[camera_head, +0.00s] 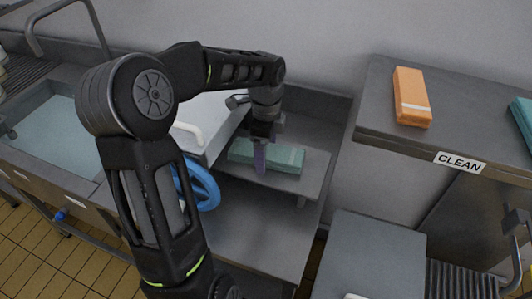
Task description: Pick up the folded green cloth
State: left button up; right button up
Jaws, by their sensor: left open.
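A folded green cloth (290,158), bluish green, lies flat on a small grey ledge (316,170) inside the grey metal basin unit in the middle. My left gripper (260,168) points down over the left half of this cloth. Its purple fingers overlap the cloth in the picture and hide part of it. The fingers look open. I cannot tell whether they touch the cloth. A second bluish-green folded piece (523,120) shows at the right edge on the shelf with the CLEAN label. No fingers of my right gripper show.
An orange folded cloth (411,97) lies on the grey shelf (460,118) labelled CLEAN. A water-filled sink (58,138) is at left. A grey block (372,255) stands front right.

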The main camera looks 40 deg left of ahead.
pick_arm(q)
jog(key=shift+c, duration=0.6)
jog(key=c, duration=1.6)
